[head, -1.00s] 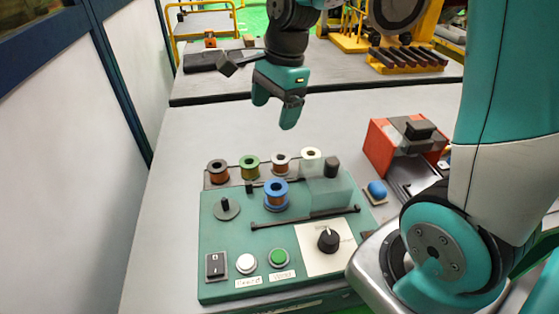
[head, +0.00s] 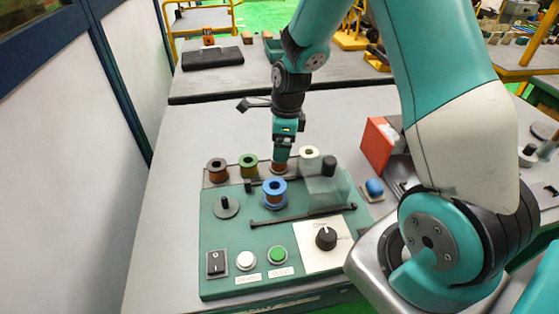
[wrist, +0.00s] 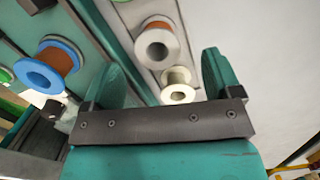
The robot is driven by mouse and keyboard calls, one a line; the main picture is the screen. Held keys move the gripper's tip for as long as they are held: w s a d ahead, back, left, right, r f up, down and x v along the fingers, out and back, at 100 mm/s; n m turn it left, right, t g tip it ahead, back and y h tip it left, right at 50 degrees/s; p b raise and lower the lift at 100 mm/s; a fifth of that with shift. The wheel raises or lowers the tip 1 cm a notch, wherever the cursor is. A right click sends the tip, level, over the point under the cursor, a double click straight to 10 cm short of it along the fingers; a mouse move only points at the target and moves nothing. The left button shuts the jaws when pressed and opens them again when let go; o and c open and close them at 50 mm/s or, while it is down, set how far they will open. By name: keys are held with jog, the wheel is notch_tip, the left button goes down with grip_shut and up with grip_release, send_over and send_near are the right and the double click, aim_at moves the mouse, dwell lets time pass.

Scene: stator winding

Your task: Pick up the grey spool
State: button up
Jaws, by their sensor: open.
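The grey spool (head: 279,169) with copper wire stands in the row at the back of the green winding unit. In the head view my gripper (head: 281,158) is right above it and hides most of its top. In the wrist view the grey spool (wrist: 157,44) shows its pale grey flange, ahead of the gap between the two teal fingers. My gripper (wrist: 157,78) is open and empty in that view. I cannot tell whether a finger touches the spool.
A white spool (head: 309,153) is close on the right, a green-flanged spool (head: 249,162) on the left, with a dark one (head: 217,168) further left. A blue spool (head: 274,191) stands in front. A clear cover (head: 323,187) is at the right. The table on the left is clear.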

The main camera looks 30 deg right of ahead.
jog(key=shift+a+f+p, duration=0.15)
jog(key=shift+f+p, duration=0.15)
jog(key=shift+f, duration=1.05)
jog(key=shift+a+f+p, duration=0.1)
jog(key=shift+f+p, duration=0.2)
jog(key=shift+f, duration=1.05)
jog(key=c, duration=1)
jog(key=shift+r, duration=0.1)
